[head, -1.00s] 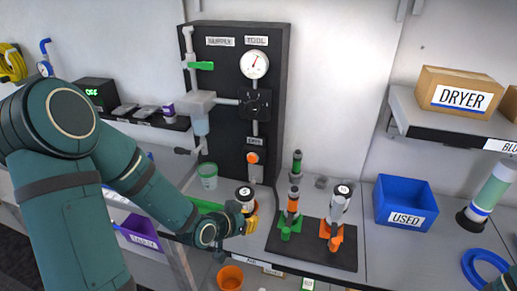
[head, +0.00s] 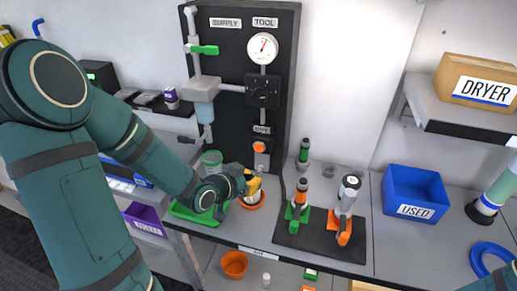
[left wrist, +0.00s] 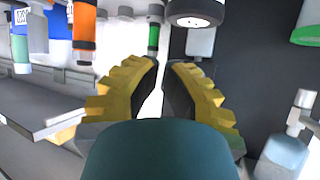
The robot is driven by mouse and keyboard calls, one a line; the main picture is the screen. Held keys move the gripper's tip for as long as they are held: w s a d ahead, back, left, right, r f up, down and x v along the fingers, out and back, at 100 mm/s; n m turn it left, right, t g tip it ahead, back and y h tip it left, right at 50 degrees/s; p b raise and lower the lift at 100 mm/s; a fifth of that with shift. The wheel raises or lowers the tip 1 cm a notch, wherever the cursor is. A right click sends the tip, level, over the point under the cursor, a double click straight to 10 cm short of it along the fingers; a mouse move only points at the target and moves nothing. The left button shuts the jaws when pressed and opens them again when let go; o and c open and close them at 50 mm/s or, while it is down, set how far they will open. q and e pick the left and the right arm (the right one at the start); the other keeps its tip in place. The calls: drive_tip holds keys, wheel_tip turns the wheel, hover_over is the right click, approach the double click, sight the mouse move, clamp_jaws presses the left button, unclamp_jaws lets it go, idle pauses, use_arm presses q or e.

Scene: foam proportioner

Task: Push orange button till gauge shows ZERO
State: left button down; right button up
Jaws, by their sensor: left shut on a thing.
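The orange button (head: 259,147) sits low on the black panel (head: 225,110), under a small label. The round white gauge (head: 263,48) is near the panel's top; its red needle points up and slightly right, and its numbers are too small to read. My left gripper (head: 254,185) is below the button and apart from it, in front of the panel's foot. Its yellow fingers (left wrist: 160,85) are close together in the left wrist view; what they hold cannot be made out. A black-rimmed round top (left wrist: 195,15) shows beyond the fingertips. My right gripper is out of view.
An orange dish (head: 252,203) is under my left gripper, with a green tray (head: 190,214) and green cup (head: 211,160) at its left. Foam tools stand on a dark mat (head: 320,245) at right. The blue bin (head: 415,193) is farther right.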

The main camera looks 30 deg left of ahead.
use_arm(q)
drive_tip(key=w+a, duration=0.2)
drive_tip(key=w, duration=0.6)
drive_tip(key=shift+w, duration=0.2)
idle(1.3)
drive_tip(key=shift+w, duration=0.3)
drive_tip(key=shift+w+a, duration=0.2)
drive_tip(key=shift+w, duration=0.25)
idle(1.0)
drive_tip(key=shift+s+d, duration=0.25)
drive_tip(key=shift+s, duration=0.6)
drive_tip(key=shift+s+d+b, duration=0.1)
drive_tip(key=shift+s+d, duration=0.1)
drive_tip(key=shift+s, duration=0.6)
drive_tip(key=shift+s+d+b, duration=0.1)
drive_tip(key=shift+s+d, duration=0.05)
drive_tip(key=shift+s, duration=0.7)
drive_tip(key=shift+s+d+b, duration=0.1)
drive_tip(key=shift+s+d, duration=0.1)
drive_tip(key=shift+s, duration=0.6)
